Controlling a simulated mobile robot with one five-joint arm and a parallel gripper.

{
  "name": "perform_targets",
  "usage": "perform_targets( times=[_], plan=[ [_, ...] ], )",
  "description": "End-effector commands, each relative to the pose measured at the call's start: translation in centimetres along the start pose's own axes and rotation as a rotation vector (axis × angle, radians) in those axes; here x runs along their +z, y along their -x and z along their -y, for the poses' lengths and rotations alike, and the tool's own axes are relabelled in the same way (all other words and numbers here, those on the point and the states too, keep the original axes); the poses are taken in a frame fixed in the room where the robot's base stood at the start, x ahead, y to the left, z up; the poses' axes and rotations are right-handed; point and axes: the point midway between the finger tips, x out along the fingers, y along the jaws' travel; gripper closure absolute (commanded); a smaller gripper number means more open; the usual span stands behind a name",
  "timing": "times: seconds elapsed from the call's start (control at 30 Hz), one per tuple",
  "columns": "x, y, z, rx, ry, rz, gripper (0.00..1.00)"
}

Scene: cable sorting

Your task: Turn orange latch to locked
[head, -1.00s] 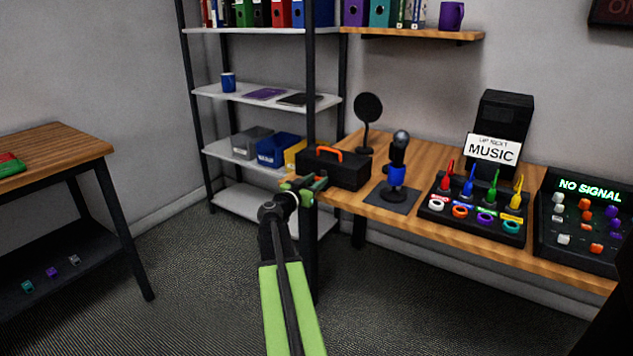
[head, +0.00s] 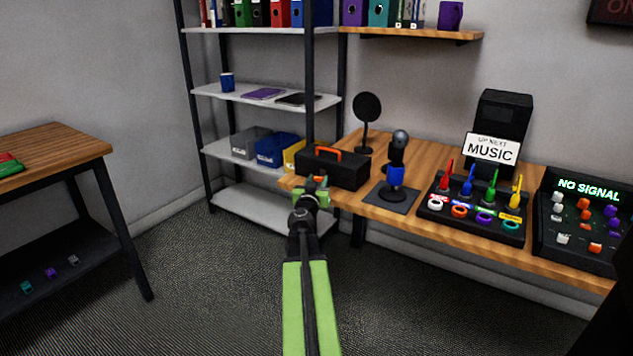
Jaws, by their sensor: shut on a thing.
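A black box (head: 350,176) with an orange handle (head: 328,153) on top stands at the left end of the wooden desk. A small orange latch (head: 322,179) shows at the lower left of its front face. My gripper (head: 316,184) is shut on the latch, with its green fingers pointing toward the box. The fingers partly hide the latch, and its exact angle is too small to tell.
A microphone (head: 396,175) on a dark pad stands right of the box, with a round black disc on a stand (head: 367,112) behind. A cable panel (head: 475,217) sits farther right. Shelves (head: 258,151) stand behind left; the floor between the tables is clear.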

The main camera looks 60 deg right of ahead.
Motion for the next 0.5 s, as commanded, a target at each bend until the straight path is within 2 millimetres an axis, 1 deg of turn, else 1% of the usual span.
perform_targets(
  times=[0.03,0.2,0.5],
  plan=[
    [0.04,0.20,-0.36,-0.031,-0.001,0.000,1.00],
    [0.04,0.06,-0.59,-0.143,-0.001,0.000,1.00],
    [0.04,-0.06,-0.77,-0.262,-0.001,0.000,1.00]
  ],
)
